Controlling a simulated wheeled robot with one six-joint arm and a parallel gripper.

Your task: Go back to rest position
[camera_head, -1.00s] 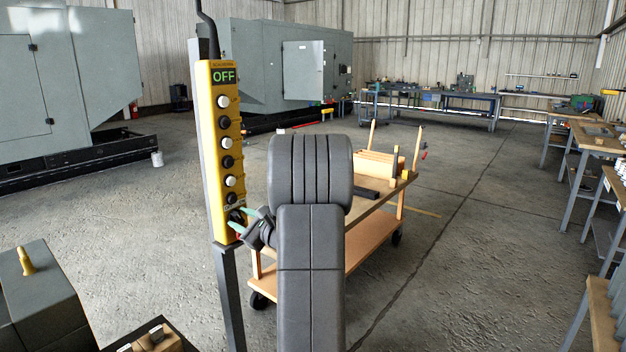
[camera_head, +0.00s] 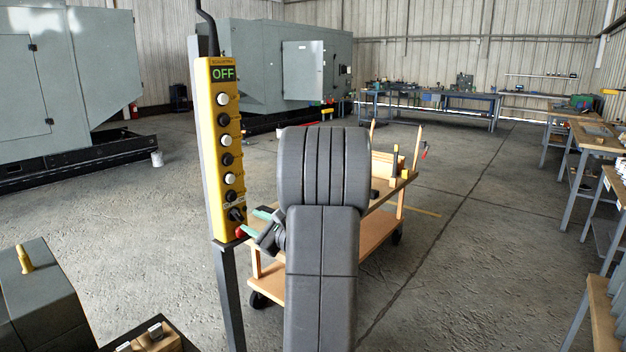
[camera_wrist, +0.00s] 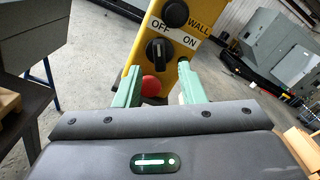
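A yellow control panel (camera_head: 220,150) stands upright on a grey post, with "OFF" in green on its display and a column of black and white buttons. Its black rotary knob (camera_wrist: 158,50) sits by "OFF" and "ON" labels in the wrist view. A red button (camera_wrist: 152,86) shows below the knob, between my fingers in that picture. My gripper (camera_head: 254,222) is at the panel's lower right in the head view. Its two green fingers (camera_wrist: 160,88) are spread apart with nothing held between them. Whether a fingertip touches the panel cannot be told.
A wooden cart (camera_head: 345,245) on wheels stands behind my arm, partly hidden by it. A grey box (camera_head: 45,300) with a yellow peg is at the lower left. Workbenches (camera_head: 595,140) line the right side. Open concrete floor lies right of the cart.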

